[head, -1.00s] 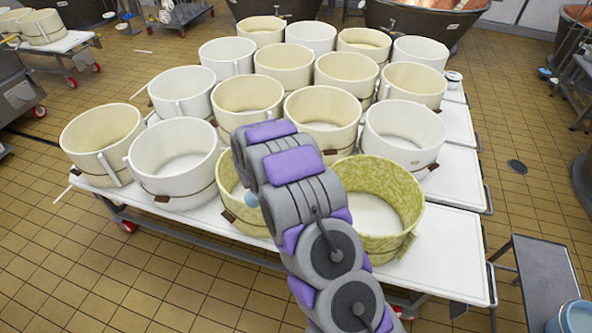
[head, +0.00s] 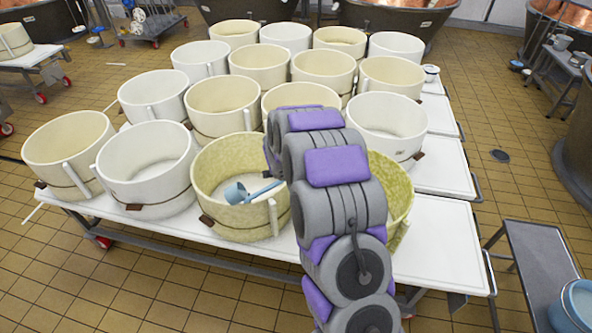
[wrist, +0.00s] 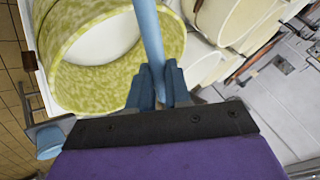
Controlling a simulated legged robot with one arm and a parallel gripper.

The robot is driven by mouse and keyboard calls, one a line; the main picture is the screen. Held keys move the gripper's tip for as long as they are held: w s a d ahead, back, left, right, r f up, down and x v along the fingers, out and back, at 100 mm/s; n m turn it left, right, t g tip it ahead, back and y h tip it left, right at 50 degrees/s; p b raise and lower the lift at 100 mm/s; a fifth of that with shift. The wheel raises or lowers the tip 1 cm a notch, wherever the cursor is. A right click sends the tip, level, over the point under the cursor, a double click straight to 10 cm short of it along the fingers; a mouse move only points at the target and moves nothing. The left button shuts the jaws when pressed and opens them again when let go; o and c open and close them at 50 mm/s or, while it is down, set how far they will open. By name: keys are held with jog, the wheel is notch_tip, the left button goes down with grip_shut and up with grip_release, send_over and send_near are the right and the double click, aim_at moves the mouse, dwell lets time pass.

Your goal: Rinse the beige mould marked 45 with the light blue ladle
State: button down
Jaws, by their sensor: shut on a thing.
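My gripper (wrist: 160,85) is shut on the handle of the light blue ladle (wrist: 149,35). In the head view my arm hides the gripper, but the ladle's cup (head: 237,192) and part of its handle show across the opening of a beige, faintly mottled mould (head: 240,222) in the front row. I cannot tell whether the cup is inside it or just above. A yellow-green mottled mould (head: 403,200) stands to its right, half hidden by my arm; it fills the upper left of the wrist view (wrist: 95,85). No number 45 is legible on any mould.
Several cream and white moulds stand in rows on a white wheeled table (head: 440,255). Copper vats (head: 395,15) stand behind. Tiled floor is clear at the front left.

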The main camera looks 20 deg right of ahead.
jog(key=d+f+m+y+b, duration=0.1)
jog(key=d+f+y+b, duration=0.1)
jog(key=f, duration=0.4)
jog(key=d+f+m+y+b, duration=0.1)
jog(key=d+f+y+b, duration=0.1)
jog(key=f+y, duration=0.2)
jog(key=shift+s+d+f+t, duration=0.2)
jog(key=shift+s+f+t, duration=0.2)
jog(key=shift+f, duration=1.4)
